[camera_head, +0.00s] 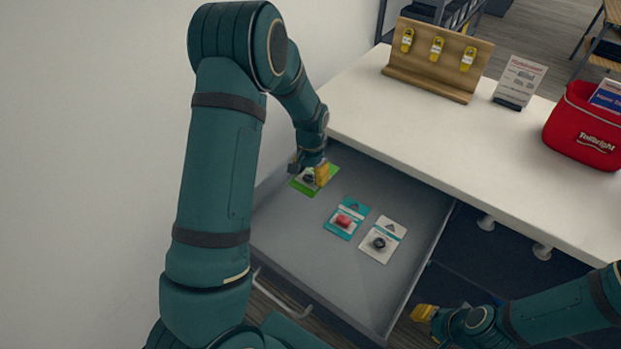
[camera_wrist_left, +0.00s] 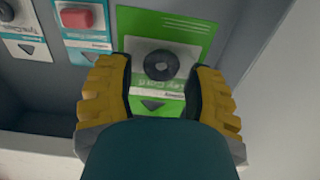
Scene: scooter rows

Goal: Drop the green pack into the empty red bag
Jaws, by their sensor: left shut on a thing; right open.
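The green pack (camera_head: 303,187) lies in the open drawer at its far left corner. My left gripper (camera_head: 321,173) is down over it and shut on it. In the left wrist view the green pack (camera_wrist_left: 185,30) shows a round dark item, with the yellow fingers of my left gripper (camera_wrist_left: 165,95) on either side. A red bag (camera_head: 583,135) stands on the counter at the far right, with a blue and white item sticking out of its top. No empty red bag shows. My right gripper (camera_head: 425,313) is open and empty, low in front of the drawer.
The drawer (camera_head: 330,268) also holds a teal pack (camera_head: 346,218) with a red item and a white pack (camera_head: 383,240) with a black item. On the counter (camera_head: 400,120) stand a wooden rack (camera_head: 432,70) with yellow tags and a sign (camera_head: 519,80). The counter's middle is clear.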

